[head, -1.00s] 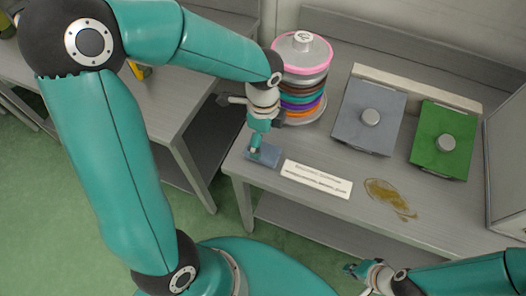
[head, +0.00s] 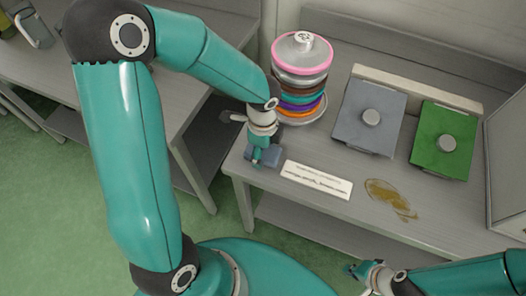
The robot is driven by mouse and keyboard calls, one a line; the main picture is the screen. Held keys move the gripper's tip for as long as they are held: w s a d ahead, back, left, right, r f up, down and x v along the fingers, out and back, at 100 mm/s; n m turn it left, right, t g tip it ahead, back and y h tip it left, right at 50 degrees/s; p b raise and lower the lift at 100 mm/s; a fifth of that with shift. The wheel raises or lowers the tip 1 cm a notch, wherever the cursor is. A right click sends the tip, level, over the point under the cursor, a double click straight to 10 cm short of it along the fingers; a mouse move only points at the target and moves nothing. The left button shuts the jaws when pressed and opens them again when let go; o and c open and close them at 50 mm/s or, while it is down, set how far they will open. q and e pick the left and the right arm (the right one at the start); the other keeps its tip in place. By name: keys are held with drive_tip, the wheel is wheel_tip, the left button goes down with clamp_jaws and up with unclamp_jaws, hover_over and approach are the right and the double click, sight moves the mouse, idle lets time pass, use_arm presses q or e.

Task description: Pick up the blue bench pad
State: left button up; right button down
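The blue bench pad (head: 272,155) is a small blue-grey block at the left front corner of the metal bench. My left gripper (head: 257,160) points down at it, with its teal fingers in front of the pad's middle. The pad shows on both sides of the fingers. I cannot tell whether the fingers are closed on it or whether it is clear of the bench top. My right gripper (head: 353,270) is low at the bottom right, away from the pad, in front of the bench; its finger opening is not clear.
A white label card (head: 317,180) lies just right of the pad. Behind stands a stack of coloured discs (head: 301,75). A grey plate (head: 368,118) and a green plate (head: 445,140), both with knobs, are farther right. A brown spill (head: 390,198) marks the bench (head: 345,222).

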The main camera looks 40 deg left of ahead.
use_arm(q)
drive_tip(key=c, duration=0.5)
drive_tip(key=shift+r, duration=0.15)
wheel_tip(320, 180, up, 20)
drive_tip(key=p, duration=0.1)
idle(0.3)
drive_tip(key=o, duration=0.3)
drive_tip(key=c, duration=0.3)
drive_tip(key=shift+f, duration=0.25)
